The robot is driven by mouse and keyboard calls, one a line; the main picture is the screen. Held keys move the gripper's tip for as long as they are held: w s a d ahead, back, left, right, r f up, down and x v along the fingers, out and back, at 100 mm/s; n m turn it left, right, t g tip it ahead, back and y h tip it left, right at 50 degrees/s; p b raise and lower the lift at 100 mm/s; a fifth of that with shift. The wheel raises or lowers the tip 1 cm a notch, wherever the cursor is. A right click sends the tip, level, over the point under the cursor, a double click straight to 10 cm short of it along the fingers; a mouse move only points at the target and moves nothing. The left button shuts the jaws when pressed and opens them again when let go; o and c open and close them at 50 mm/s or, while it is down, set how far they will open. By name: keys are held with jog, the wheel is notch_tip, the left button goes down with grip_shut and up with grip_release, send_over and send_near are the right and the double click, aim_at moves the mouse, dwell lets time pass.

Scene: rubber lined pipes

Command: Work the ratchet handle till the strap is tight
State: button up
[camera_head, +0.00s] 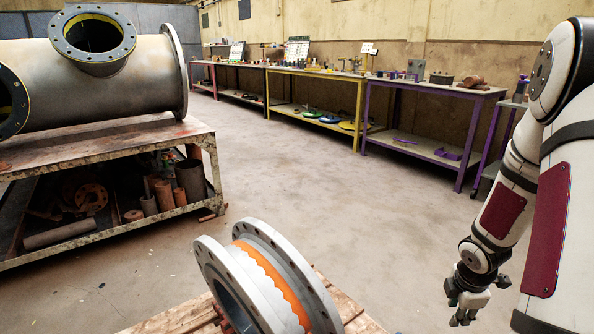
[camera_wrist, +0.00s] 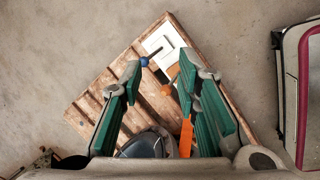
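My gripper (camera_head: 468,306) hangs at the lower right in the head view, apart from the flanged pipe piece. In the wrist view my gripper (camera_wrist: 160,78) has its two green fingers spread apart with nothing held between them. Beyond the fingertips, a small blue-knobbed handle (camera_wrist: 146,61) lies by a white plate on the pallet; I cannot tell whether it is the ratchet handle. An orange strap-like strip (camera_wrist: 186,137) shows beside the right finger, partly hidden. In the head view a wavy-edged orange band (camera_head: 275,284) runs around the grey flanged pipe piece (camera_head: 226,280). No ratchet is clearly visible.
The flanged piece sits on a wooden pallet (camera_head: 352,318). A rusty workbench (camera_head: 110,150) bearing a large pipe (camera_head: 150,75) stands at the left. Purple (camera_head: 470,92) and yellow (camera_head: 361,82) tables line the back wall. The concrete floor between is clear.

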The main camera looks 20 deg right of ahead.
jog(key=s+a+r+m+g+h, duration=0.1)
jog(key=a+r+m, duration=0.4)
jog(key=r, duration=0.4)
jog(key=s+a+r+m+h, duration=0.1)
jog(key=s+a+r+m, duration=0.15)
jog(key=a+r, duration=0.6)
jog(key=s+a+r+m+y, duration=0.25)
jog(key=s+a+r, duration=0.25)
jog(key=s+a, duration=0.45)
jog(key=s+a+r+m+y, duration=0.2)
jog(key=s+a+r+m, duration=0.2)
jog(key=s+a, duration=0.5)
notch_tip(320, 180, up, 33)
jog(key=w+t+p, duration=0.1)
jog(key=t+p, duration=0.2)
jog(key=p, duration=2.8)
jog(key=shift+f, duration=0.1)
jog(key=shift+f, duration=0.1)
